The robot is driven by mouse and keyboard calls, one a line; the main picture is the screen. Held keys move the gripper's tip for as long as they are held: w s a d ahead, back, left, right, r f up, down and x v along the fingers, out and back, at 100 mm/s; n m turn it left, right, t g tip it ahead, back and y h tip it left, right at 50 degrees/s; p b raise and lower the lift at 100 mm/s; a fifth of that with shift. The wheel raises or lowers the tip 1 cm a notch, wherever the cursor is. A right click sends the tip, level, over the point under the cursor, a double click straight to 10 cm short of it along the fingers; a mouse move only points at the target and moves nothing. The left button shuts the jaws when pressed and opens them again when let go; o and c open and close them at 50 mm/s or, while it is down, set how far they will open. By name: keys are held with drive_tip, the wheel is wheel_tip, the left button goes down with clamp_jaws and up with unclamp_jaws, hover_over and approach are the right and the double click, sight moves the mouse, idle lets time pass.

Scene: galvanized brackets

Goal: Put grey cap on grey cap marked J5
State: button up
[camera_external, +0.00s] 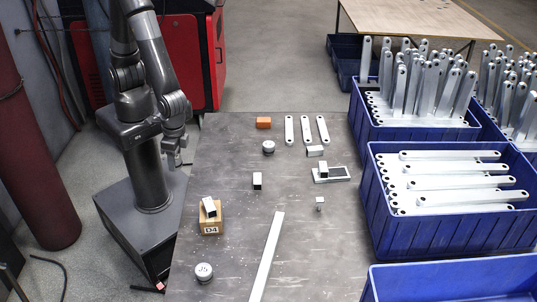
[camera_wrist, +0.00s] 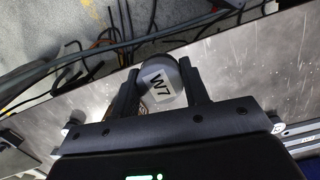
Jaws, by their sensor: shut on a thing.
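My gripper (camera_wrist: 157,75) is shut on a grey cap marked W7 (camera_wrist: 161,86), which sits between the two fingers in the wrist view. In the external view my gripper (camera_external: 176,160) hangs beside the left edge of the table, and the held cap is hard to make out there. The grey cap marked J5 (camera_external: 204,272) stands at the near left of the table, label up, with nothing on it. It is well apart from my gripper. Another grey cap (camera_external: 269,147) stands near the far side of the table.
A cardboard box marked D4 (camera_external: 211,221) with a metal piece on it stands behind the J5 cap. A long metal bar (camera_external: 267,258) lies to the right. Small blocks, an orange block (camera_external: 264,123) and flat brackets lie farther back. Blue crates (camera_external: 440,235) line the right.

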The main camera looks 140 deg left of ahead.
drive_tip(key=w+d+r+n+t, duration=0.1)
drive_tip(key=w+d+r+n, duration=0.1)
drive_tip(key=w+d+n, duration=0.85)
drive_tip(key=w+d+r+n+t, duration=0.1)
drive_tip(key=w+d+r+n, duration=0.1)
drive_tip(key=w+d+n, duration=0.85)
drive_tip(key=m, duration=0.4)
hover_over(203, 271)
drive_tip(key=f, duration=0.6)
drive_tip(key=shift+s+a+f, duration=0.15)
drive_tip(key=shift+s+f, duration=0.05)
drive_tip(key=shift+f, duration=2.15)
drive_tip(key=o, duration=1)
drive_tip(key=shift+f, duration=0.1)
